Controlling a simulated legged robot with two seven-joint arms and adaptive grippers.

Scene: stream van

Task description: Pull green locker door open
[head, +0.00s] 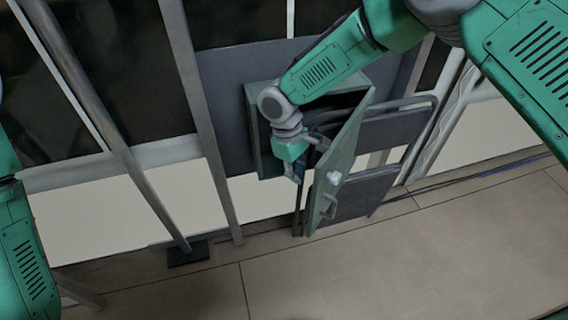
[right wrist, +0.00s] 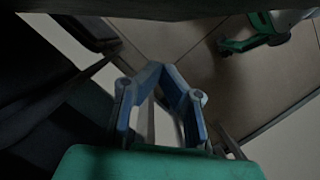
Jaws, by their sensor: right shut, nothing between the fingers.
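The green locker (head: 262,132) is mounted on a dark panel in the middle of the head view. Its door (head: 345,150) stands ajar, swung out toward me and to the right, with a handle (head: 329,206) on its outer face. My right gripper (head: 297,178) is at the locker's opening, on the inner side of the door, and points downward. In the right wrist view its blue fingers (right wrist: 158,72) meet at the tips with nothing between them. Whether the gripper touches the door is unclear.
Metal poles (head: 197,110) stand to the left of the locker, one on a dark foot (head: 188,252). A dark folding chair (head: 365,190) is behind and right of the door. The tiled floor (head: 400,260) in front is clear.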

